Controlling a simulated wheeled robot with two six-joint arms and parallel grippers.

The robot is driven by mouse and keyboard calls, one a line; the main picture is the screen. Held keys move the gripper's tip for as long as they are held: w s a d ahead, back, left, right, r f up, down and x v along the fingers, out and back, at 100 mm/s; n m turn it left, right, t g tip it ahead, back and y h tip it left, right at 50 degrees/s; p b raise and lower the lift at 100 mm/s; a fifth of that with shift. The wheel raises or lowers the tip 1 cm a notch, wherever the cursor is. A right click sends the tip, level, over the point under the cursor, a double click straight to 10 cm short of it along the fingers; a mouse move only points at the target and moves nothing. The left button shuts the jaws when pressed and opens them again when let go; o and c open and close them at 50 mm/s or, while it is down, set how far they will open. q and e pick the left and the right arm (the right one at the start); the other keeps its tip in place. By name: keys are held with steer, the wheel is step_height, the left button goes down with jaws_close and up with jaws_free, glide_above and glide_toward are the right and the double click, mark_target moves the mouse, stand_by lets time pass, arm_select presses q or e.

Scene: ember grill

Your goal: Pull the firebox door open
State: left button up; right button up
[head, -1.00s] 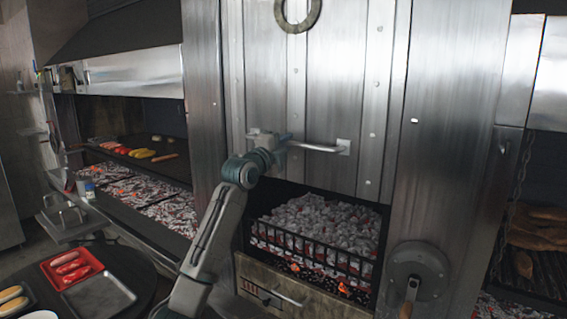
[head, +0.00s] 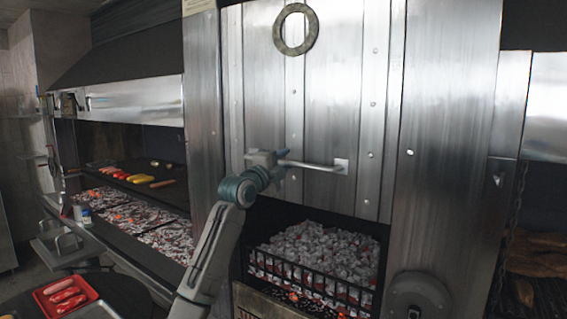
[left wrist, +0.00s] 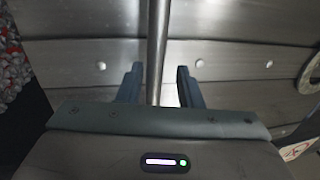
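The steel door panel (head: 330,110) stands upright above the coal opening, with a horizontal bar handle (head: 320,166) near its lower edge. My left gripper (head: 283,162) is at the left part of this handle. In the left wrist view, the handle bar (left wrist: 157,45) runs between the two fingers of my left gripper (left wrist: 160,85). The fingers are open, with a small gap showing on each side of the bar. My right gripper is not in view.
Glowing coals (head: 320,250) lie behind a black grate (head: 310,270) below the door. A round ring (head: 296,29) is on the panel above. A crank wheel (head: 418,294) sits at the lower right. A red tray (head: 66,298) is at the lower left.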

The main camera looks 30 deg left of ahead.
arm_select(q)
steer(key=shift+f, duration=0.15)
steer(key=shift+s+f+b, duration=0.15)
steer(key=shift+s+b, duration=0.05)
steer(key=shift+b, duration=0.1)
steer(key=b+v, duration=0.5)
steer(key=v, duration=0.5)
steer(key=shift+s+r, duration=0.25)
steer(key=shift+a+f, duration=0.1)
